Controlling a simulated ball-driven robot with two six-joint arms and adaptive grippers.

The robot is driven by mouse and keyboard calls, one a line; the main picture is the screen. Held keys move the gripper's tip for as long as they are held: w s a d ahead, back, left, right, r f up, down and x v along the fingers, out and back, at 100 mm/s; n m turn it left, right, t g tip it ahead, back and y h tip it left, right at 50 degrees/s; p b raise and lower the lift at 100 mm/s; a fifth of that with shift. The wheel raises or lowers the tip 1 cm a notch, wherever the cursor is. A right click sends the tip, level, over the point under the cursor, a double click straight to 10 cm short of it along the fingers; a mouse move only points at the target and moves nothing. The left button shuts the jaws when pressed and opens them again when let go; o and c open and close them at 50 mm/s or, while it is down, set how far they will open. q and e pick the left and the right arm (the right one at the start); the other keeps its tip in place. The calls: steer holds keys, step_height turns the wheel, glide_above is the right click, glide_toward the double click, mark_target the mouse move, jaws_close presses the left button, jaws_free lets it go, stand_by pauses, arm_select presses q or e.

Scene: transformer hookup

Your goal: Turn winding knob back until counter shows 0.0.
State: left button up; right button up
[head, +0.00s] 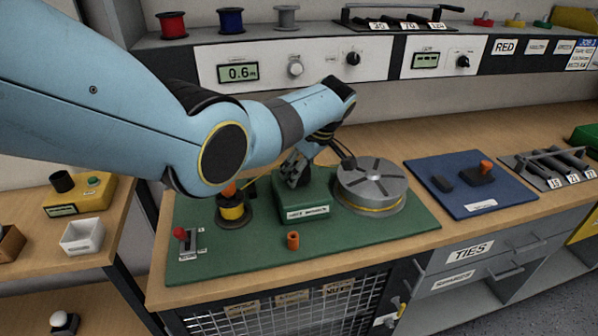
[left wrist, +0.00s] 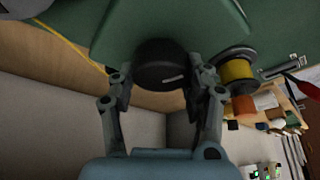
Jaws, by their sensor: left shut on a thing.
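The counter (head: 238,73) on the back panel reads 0.6. The black winding knob (left wrist: 160,62) with a white pointer line is on the green winder box (head: 302,205). My left gripper (head: 293,172) reaches down to the box, and in the left wrist view its two fingers (left wrist: 160,86) are shut on the knob, one on each side. In the head view the knob is mostly hidden by the gripper. The grey slotted winding disc (head: 371,184) stands right of the box with yellow wire around its lower edge. My right gripper is not in view.
A spool of yellow wire (head: 231,211) stands left of the box, a red-handled lever (head: 182,237) further left. An orange piece (head: 293,240) stands in front on the green mat (head: 385,227). A blue mat (head: 470,203) lies to the right. Shelf panels with several knobs run behind.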

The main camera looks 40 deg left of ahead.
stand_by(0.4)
arm_select(q)
steer(key=o, duration=1.2)
steer(key=v, duration=1.2)
steer(key=shift+w, duration=0.1)
